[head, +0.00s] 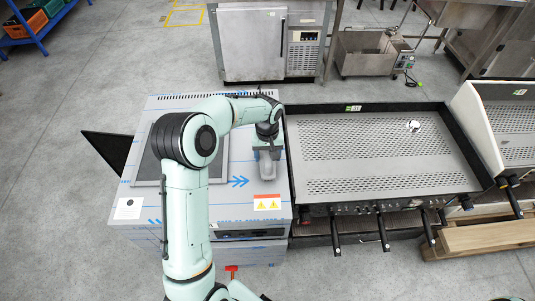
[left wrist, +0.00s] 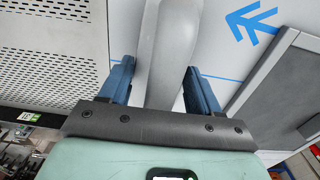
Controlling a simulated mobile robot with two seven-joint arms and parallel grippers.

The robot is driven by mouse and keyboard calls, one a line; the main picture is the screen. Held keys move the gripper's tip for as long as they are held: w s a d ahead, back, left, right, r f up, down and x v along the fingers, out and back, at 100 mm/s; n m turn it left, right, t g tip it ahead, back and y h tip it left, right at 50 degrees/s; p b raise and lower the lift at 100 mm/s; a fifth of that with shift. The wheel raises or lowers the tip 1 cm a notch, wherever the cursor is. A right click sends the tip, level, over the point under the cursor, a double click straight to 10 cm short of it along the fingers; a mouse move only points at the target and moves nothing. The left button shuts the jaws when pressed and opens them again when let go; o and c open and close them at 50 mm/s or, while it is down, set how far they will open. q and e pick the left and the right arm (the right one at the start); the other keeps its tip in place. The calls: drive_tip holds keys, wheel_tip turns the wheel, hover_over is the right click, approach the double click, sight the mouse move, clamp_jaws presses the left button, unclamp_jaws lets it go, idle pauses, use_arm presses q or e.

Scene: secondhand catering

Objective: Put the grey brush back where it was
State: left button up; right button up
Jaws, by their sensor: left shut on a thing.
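The grey brush (head: 268,172) is over the metal top of the blue-marked appliance (head: 215,201), near its right edge. My left gripper (head: 267,148) reaches down at its far end and is shut on it. In the left wrist view the smooth grey body of the brush (left wrist: 170,45) runs between the two blue fingers of my left gripper (left wrist: 160,80). I cannot tell whether the brush touches the surface below. Its underside is hidden. My right gripper is not in view.
A griddle with a perforated plate (head: 380,150) and a raised dark rim stands close on the right. A dark flat panel (head: 108,150) juts out at the left. A steel cabinet (head: 252,45) stands behind. Bare surface lies around the blue arrows (head: 238,182).

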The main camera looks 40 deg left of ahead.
use_arm(q)
drive_tip(key=shift+f, duration=0.1)
drive_tip(key=o, duration=1)
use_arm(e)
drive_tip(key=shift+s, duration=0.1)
use_arm(q)
wheel_tip(320, 180, up, 12)
drive_tip(key=shift+r+p, duration=0.15)
drive_tip(key=shift+p, duration=0.3)
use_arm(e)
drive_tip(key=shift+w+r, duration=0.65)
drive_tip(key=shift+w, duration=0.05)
